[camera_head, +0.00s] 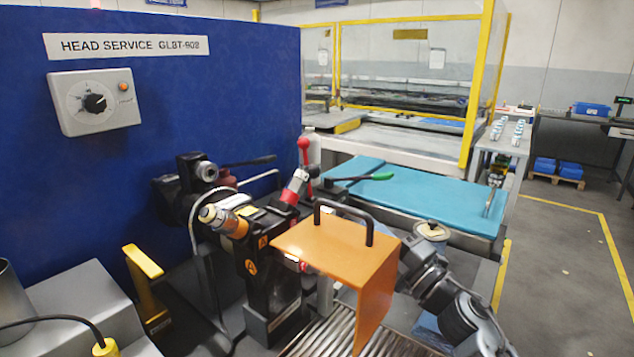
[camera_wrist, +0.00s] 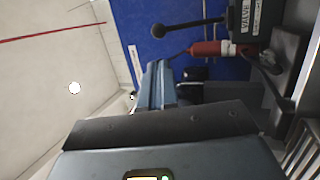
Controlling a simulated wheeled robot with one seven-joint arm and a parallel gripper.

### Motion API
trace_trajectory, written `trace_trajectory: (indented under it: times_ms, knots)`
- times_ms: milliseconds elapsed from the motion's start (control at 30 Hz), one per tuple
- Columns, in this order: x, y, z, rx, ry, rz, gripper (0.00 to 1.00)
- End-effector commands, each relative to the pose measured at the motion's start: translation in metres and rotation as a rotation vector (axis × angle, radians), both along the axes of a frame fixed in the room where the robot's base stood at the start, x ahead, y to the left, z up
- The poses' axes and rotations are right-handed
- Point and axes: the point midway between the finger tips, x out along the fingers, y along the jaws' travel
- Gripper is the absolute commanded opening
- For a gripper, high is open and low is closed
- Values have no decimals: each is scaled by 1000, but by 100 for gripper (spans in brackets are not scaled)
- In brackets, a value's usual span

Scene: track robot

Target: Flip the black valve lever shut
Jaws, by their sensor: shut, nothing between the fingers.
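In the head view a black lever (camera_head: 252,160) reaches right from a dark fitting in front of the blue panel. In the wrist view a black rod with a round knob (camera_wrist: 158,31) reaches left from a dark block marked VALVE (camera_wrist: 243,16). I cannot tell for sure that both are the same lever. My gripper (camera_wrist: 157,72) shows shut and empty in the wrist view, below the knob in the picture and apart from it. In the head view its fingers cannot be made out; my arm is partly behind the orange cover.
The orange cover (camera_head: 335,250) with a black handle stands in front of the machine. A red-knobbed lever (camera_head: 304,145) and a green-tipped lever (camera_head: 376,177) stand close by. A red cylinder (camera_wrist: 206,48) lies beside the knob in the wrist view. Rollers (camera_head: 355,338) run below.

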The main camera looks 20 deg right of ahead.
Motion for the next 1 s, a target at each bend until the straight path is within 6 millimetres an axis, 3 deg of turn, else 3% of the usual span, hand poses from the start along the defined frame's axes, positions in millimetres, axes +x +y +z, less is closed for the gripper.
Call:
trace_trajectory:
  times_ms: [300, 467, 1000]
  knots:
    - [1, 1, 1, 0, 0, 1, 0]
    - [12, 6, 5, -2, -1, 3, 0]
    - [94, 44, 38, -1, -1, 4, 0]
